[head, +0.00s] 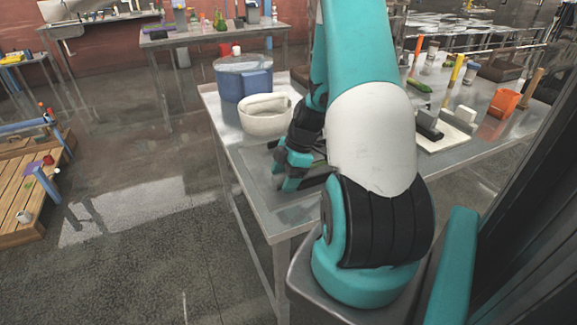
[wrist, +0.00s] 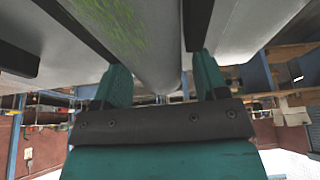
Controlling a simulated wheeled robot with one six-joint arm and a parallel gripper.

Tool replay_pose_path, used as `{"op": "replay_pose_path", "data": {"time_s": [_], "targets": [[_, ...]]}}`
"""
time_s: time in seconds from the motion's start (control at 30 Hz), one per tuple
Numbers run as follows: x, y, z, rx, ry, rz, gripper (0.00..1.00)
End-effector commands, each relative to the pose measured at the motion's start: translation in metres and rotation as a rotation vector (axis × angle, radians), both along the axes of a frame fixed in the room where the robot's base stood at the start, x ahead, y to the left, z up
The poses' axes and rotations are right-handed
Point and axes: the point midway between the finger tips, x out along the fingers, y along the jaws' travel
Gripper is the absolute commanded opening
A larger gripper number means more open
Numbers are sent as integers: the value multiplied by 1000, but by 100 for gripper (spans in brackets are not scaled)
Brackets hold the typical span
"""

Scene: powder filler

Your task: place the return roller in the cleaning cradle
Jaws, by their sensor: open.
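In the wrist view a pale grey cylinder with a green smear, which looks like the return roller (wrist: 150,38), runs between the two fingers of my gripper (wrist: 158,60). The teal fingers with dark tips stand apart on either side of it; I cannot tell whether either touches. In the head view my wrist is low over the near-left part of the steel table (head: 262,208). A pale mat with a dark and a white upright block (head: 464,114), possibly the cleaning cradle, lies right of my arm, partly hidden.
A white tub (head: 264,122) with a pale roll in it and a blue container (head: 243,85) stand behind my wrist. An orange bin (head: 503,104) and several upright tools stand at the right. A wooden pallet (head: 30,190) lies on the left floor; the floor between is clear.

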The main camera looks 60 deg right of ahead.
Motion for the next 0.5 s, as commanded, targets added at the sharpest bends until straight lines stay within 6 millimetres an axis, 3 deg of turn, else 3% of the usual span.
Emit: {"op": "replay_pose_path", "data": {"time_s": [0.5], "targets": [[-20, -33, 91, -5, -2, -2, 67]]}}
